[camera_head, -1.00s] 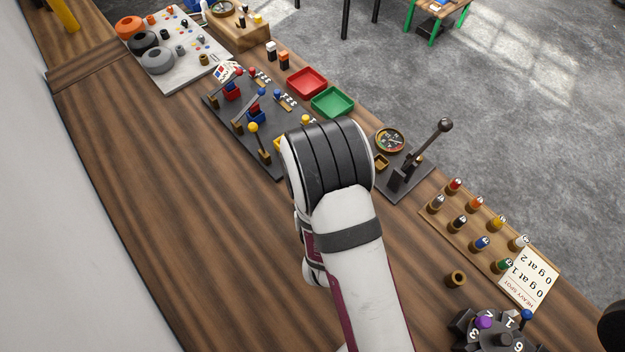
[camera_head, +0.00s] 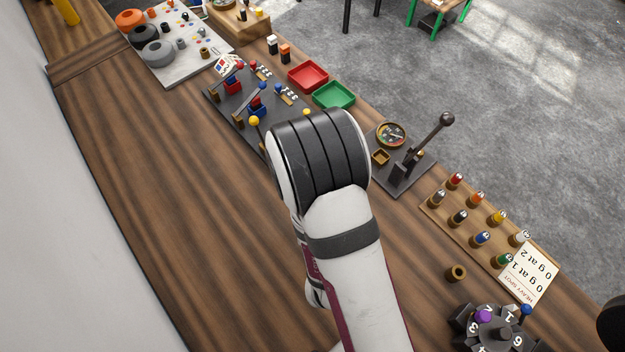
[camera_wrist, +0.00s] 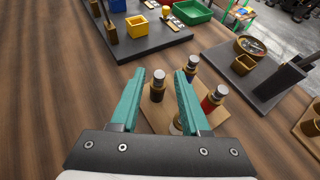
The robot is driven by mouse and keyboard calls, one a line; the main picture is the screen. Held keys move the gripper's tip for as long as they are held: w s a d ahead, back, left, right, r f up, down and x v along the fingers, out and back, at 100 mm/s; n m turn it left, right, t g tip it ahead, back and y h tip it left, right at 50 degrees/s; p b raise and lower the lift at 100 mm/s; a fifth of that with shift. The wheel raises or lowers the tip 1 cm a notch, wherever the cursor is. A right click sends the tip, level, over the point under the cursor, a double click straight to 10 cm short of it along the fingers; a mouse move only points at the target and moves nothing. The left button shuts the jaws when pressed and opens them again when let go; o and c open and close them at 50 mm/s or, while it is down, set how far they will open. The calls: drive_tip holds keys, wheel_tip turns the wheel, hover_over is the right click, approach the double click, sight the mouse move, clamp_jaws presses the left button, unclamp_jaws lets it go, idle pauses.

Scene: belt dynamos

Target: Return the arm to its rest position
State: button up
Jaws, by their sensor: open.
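My gripper (camera_wrist: 160,95) shows in the wrist view with its two teal fingers apart and nothing held between them. It hangs above the wooden bench. Beyond and below the fingers is a small wooden board with several capped cylinders, a black one (camera_wrist: 158,86), a blue one (camera_wrist: 191,66) and a red one (camera_wrist: 213,99) among them; the fingers hide part of it. In the head view my arm reaches over the middle of the bench, and its dark-banded joint hides the gripper.
A lever panel (camera_head: 225,107) stands beyond the arm, with red (camera_head: 308,76) and green (camera_head: 334,96) trays behind. A gauge-and-lever plate (camera_head: 405,180), a peg board (camera_head: 437,208) and a numbered dial (camera_head: 497,336) lie to the right. The bench (camera_head: 150,200) at left is bare.

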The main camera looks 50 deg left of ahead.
drive_tip(key=shift+s+d+r, duration=0.1)
idle(0.3)
